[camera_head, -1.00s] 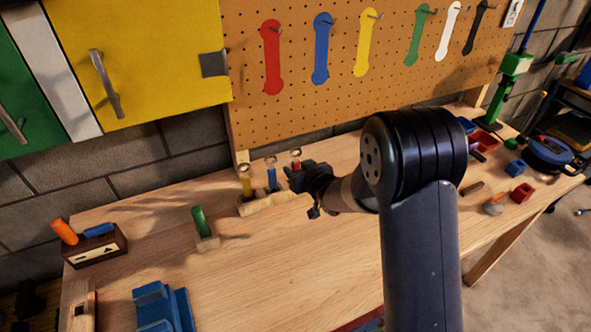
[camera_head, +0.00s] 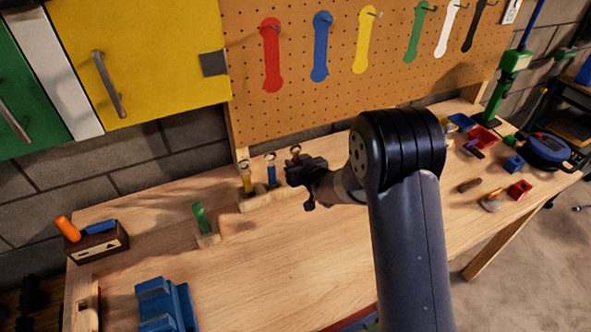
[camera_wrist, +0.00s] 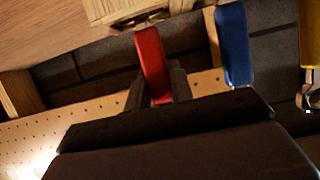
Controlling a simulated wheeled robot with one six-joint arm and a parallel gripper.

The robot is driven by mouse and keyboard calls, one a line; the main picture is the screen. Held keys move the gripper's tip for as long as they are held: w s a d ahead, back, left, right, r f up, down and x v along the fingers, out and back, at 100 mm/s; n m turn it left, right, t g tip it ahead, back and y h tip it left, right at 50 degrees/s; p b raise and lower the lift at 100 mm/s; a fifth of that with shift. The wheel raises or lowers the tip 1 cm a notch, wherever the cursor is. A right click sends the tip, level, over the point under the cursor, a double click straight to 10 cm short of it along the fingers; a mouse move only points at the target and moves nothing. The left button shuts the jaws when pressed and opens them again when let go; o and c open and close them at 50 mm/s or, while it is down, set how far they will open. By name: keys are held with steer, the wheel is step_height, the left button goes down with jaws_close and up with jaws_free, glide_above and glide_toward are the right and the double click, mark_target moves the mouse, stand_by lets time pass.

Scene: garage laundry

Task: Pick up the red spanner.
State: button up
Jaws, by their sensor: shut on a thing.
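The red spanner (camera_wrist: 151,55) is between the two fingers of my gripper (camera_wrist: 157,84) in the wrist view. My gripper is shut on its handle. In the head view, the gripper (camera_head: 296,173) is at the right end of the wooden rack (camera_head: 262,203). There it hides most of the red spanner, and only the ring-shaped top (camera_head: 295,149) shows above it. I cannot tell whether the spanner's lower end is clear of the rack. A blue spanner (camera_head: 271,172) and a yellow spanner (camera_head: 246,181) stand upright to the left.
A pegboard (camera_head: 300,105) behind carries hooks over coloured spanner shapes, including a red one (camera_head: 271,58). A green tool (camera_head: 200,218) stands in a small block at the left. A blue vice-like object (camera_head: 165,305) is at the front left. The middle of the bench is clear.

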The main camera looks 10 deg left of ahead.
mark_target(296, 146)
jaws_close()
step_height(296, 146, up, 10)
steer(key=shift+r, duration=0.1)
stand_by(0.4)
steer(key=shift+s, duration=0.1)
stand_by(0.4)
